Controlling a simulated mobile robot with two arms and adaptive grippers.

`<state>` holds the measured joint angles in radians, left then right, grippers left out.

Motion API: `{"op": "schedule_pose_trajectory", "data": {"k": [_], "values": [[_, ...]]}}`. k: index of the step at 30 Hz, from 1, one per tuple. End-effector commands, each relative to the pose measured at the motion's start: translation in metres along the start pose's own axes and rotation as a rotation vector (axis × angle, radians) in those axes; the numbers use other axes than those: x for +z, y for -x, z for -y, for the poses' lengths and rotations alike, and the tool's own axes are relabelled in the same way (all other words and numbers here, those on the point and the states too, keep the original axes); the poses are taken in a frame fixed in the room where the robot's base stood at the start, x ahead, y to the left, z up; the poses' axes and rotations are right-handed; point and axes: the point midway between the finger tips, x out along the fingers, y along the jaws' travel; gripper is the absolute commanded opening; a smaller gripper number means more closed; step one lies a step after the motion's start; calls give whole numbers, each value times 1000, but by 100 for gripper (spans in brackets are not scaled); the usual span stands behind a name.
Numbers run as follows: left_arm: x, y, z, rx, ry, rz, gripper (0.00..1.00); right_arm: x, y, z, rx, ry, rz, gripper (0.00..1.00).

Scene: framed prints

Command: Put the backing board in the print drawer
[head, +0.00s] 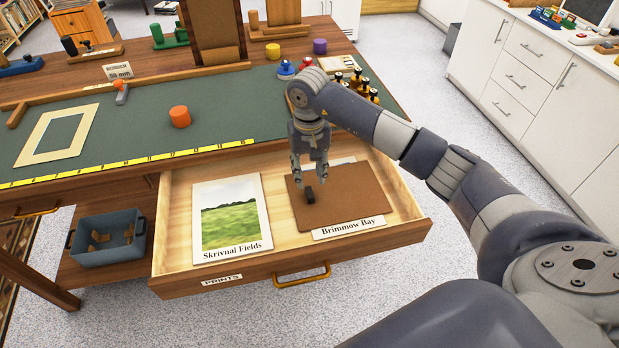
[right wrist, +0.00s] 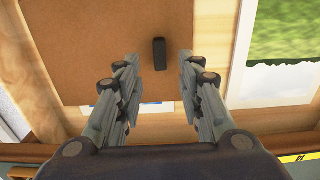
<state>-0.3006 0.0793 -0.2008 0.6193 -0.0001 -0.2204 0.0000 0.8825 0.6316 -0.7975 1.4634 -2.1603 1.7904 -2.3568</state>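The backing board (head: 352,198) is a brown sheet with a small black grip block (head: 309,195). It lies in the right part of the open print drawer (head: 375,249), over a print labelled Brimmow Bay (head: 350,228), whose lower strip shows. In the right wrist view the board (right wrist: 105,45) is beyond the fingers, with the black block (right wrist: 160,54) upright in line with the gap. My right gripper (head: 316,178) points down just above the board, close to the block. Its fingers (right wrist: 162,92) are apart with nothing held between them. My left gripper is out of view.
The Skrivnal Fields print (head: 231,218) lies in the drawer's left part. The green-topped table (head: 215,130) above holds a cream mat frame (head: 57,133), an orange knob (head: 180,117) and several small tools. A grey bin (head: 108,252) stands on a lower shelf.

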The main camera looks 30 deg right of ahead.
Motion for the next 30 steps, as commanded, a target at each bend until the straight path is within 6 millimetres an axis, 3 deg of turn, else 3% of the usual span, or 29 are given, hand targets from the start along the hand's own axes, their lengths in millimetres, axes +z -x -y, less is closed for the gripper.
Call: {"op": "schedule_pose_trajectory", "data": {"k": [1, 3, 9, 30], "values": [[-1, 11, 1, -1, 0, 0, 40, 0, 17, 0, 1, 0, -2, 35], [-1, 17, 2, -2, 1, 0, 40, 0, 29, 0, 1, 0, -2, 35], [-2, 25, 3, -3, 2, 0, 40, 0, 50, 0, 1, -1, 1, 35], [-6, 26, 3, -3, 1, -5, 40, 0, 52, 0, 0, 0, 2, 35]]}}
